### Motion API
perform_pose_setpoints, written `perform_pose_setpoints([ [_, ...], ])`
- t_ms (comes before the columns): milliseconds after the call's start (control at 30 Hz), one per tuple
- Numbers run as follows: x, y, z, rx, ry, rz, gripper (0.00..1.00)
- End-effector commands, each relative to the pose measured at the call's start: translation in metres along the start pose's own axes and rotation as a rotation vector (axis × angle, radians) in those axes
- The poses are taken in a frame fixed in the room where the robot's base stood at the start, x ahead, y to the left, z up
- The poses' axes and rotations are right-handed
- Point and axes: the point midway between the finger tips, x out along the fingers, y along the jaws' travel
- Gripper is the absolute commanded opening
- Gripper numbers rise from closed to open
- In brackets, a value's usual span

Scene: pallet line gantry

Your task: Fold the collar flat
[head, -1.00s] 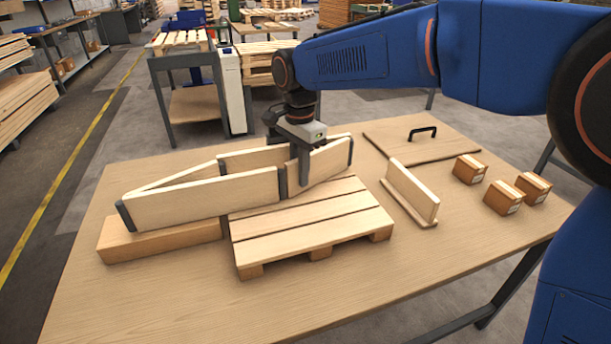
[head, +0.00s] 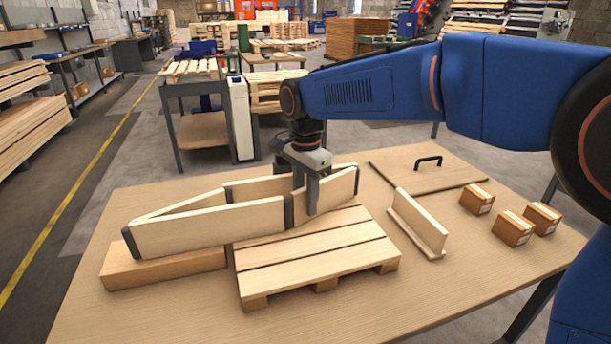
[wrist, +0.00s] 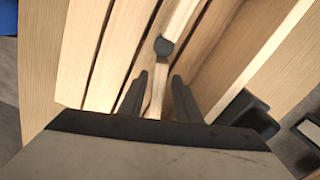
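The collar is a ring of light wooden boards (head: 210,232) joined by dark corner hinges, standing on edge. It is skewed into a narrow shape. Its right part stands over the pallet (head: 315,262), and its left part is over a thick wooden block (head: 165,268). My gripper (head: 311,205) points down at the short right front board, one finger in front of it near the middle front hinge (head: 289,212). In the wrist view, my gripper's fingers (wrist: 160,92) stand apart on either side of a thin board edge, with gaps visible. A dark hinge (wrist: 163,46) shows just beyond the fingertips.
Right of the pallet stands an upright board on a flat base (head: 420,222). A flat panel with a black handle (head: 428,162) lies behind it. Several small cartons (head: 513,228) sit at the right. The table's front left (head: 150,315) is clear.

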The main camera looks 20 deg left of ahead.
Motion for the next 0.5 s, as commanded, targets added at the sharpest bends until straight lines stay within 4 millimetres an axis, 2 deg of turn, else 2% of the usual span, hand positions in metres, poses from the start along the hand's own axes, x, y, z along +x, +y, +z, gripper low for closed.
perform_pose_setpoints([
  [167, -0.026, -0.001, 0.0, 0.0, 0.0, -0.004, 0.3],
  [500, -0.094, -0.001, 0.0, 0.0, 0.0, -0.003, 0.3],
])
